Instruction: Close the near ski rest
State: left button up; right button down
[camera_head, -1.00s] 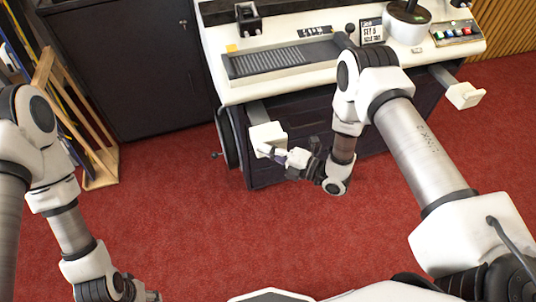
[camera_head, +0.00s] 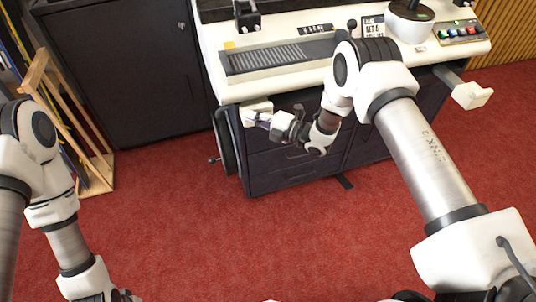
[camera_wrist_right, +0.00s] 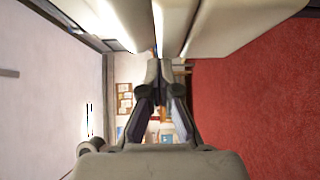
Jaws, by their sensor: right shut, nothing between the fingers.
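A white ski rest block (camera_head: 256,112) sits close against the bench front at its left end, with its bar hardly showing. A second white ski rest (camera_head: 472,95) stands out on its metal bar from the bench's right end. My right gripper (camera_head: 264,121) is shut and empty, its fingertips at the left rest's block; whether they touch is too small to tell. In the right wrist view the shut gripper (camera_wrist_right: 158,75) points at pale surfaces just beyond it. Only a sliver of my left gripper (camera_head: 122,296) shows at the bottom edge.
The white-topped bench (camera_head: 300,82) has dark drawers (camera_head: 290,170) below. A dark cabinet (camera_head: 120,70) and a wooden frame (camera_head: 45,90) stand to the left. The red carpet (camera_head: 230,240) in front is clear.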

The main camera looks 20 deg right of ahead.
jog(key=shift+w+d+r, duration=0.2)
jog(key=shift+w+r, duration=0.1)
jog(key=shift+r, duration=0.05)
jog(key=v, duration=1.2)
jog(key=shift+s+a+f, duration=0.15)
jog(key=shift+s+f, duration=0.15)
jog(key=shift+f, duration=0.05)
